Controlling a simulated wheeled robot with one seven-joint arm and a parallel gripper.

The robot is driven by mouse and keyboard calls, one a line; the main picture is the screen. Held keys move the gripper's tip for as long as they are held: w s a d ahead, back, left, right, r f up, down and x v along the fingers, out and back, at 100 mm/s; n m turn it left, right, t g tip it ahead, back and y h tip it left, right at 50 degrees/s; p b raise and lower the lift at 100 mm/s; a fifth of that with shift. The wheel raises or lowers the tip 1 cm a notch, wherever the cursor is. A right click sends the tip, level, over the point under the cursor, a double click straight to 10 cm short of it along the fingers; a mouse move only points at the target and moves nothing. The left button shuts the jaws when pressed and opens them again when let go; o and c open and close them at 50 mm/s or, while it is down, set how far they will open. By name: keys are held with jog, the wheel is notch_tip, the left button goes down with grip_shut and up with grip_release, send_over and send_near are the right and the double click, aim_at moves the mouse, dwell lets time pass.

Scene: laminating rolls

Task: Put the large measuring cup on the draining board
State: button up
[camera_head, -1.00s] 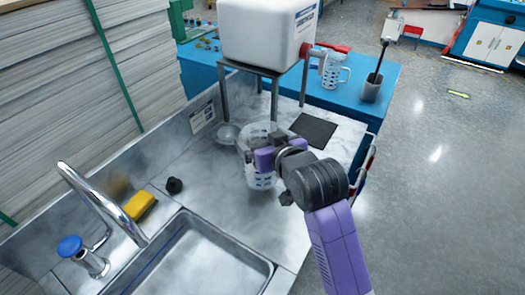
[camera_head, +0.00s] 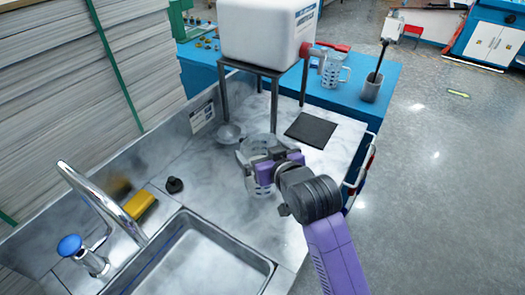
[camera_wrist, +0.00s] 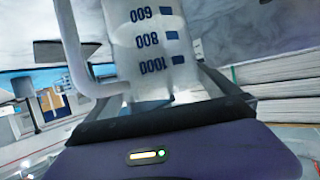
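The large measuring cup (camera_head: 261,148) is clear with dark markings and is in my gripper (camera_head: 262,168) over the grey marbled surface. In the wrist view, the cup (camera_wrist: 150,45) fills the space between my fingers (camera_wrist: 150,95), with its 600, 800 and 1000 marks upside down and its handle at the left. My gripper looks shut on it. The far finger and part of the cup's body are hidden. The flat marbled top (camera_head: 225,190) beside the sink looks like the draining board. I cannot tell whether the cup's base touches it.
The sink basin (camera_head: 200,255), tap (camera_head: 105,205) and yellow sponge (camera_head: 139,203) are at the left. A black stopper (camera_head: 174,185), a clear bowl or funnel (camera_head: 230,133) and a dark mat (camera_head: 311,130) lie on the top. A white tank (camera_head: 265,35) stands behind; another jug (camera_head: 331,71) is on the blue table.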

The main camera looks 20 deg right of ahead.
jog(key=shift+r, duration=0.1)
jog(key=v, duration=1.2)
jog(key=shift+b, duration=0.4)
jog(key=shift+r, duration=0.1)
jog(key=s+f, duration=0.5)
jog(key=s, duration=0.3)
jog(key=s+f, duration=0.5)
jog(key=s, duration=0.3)
jog(key=s+r+t, duration=0.1)
jog(key=s+r, duration=0.1)
jog(key=s, duration=1.4)
jog(key=shift+s+r, duration=0.15)
jog(key=shift+s, duration=0.25)
